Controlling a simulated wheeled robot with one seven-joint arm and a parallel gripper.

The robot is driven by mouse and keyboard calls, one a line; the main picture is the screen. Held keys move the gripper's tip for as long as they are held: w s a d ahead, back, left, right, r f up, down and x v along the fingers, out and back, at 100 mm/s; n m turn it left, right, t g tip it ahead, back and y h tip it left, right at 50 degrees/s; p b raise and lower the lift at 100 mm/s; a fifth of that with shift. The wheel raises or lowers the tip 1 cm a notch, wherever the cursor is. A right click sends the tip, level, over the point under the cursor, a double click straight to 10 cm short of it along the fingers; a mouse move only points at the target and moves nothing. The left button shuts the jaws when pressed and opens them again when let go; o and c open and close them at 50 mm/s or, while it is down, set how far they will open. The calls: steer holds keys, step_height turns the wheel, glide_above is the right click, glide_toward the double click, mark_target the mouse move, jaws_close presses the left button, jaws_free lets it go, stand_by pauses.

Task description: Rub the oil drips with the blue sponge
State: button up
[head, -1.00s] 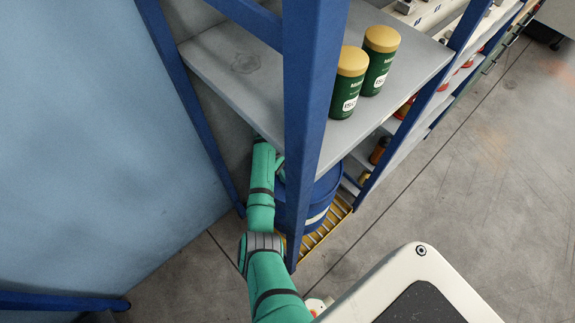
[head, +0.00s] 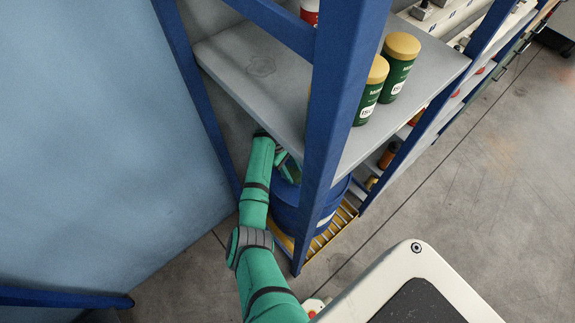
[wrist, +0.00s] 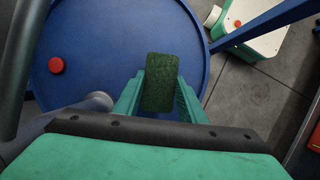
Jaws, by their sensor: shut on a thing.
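My gripper (wrist: 159,98) is shut on a block with a rough dark green face (wrist: 160,72), its sides between the two fingers. It is the only sponge-like thing in view, and no blue shows on it. In the wrist view it is above the flat top of a blue drum (wrist: 110,28); I cannot tell whether it touches. The drum also shows under the shelf in the head view (head: 288,212), where my gripper is mostly hidden by the shelf. No oil drips are clear on the drum top.
A red cap (wrist: 56,65) and a grey cap (wrist: 99,101) are on the drum top. The drum stands on a yellow grate (head: 340,220). A grey shelf (head: 225,50) with a faint ring mark and green canisters (head: 400,65) is overhead. A blue post (head: 335,120) stands close to my arm.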

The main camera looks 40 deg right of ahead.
steer(key=shift+s+r, duration=0.15)
steer(key=shift+r, duration=0.2)
steer(key=shift+a+r, duration=0.2)
steer(key=shift+r, duration=0.4)
steer(key=shift+a+r, duration=0.2)
steer(key=shift+r, duration=0.35)
steer(key=shift+s+d+r, duration=0.15)
steer(key=shift+r, duration=1.1)
steer(key=shift+w, duration=0.2)
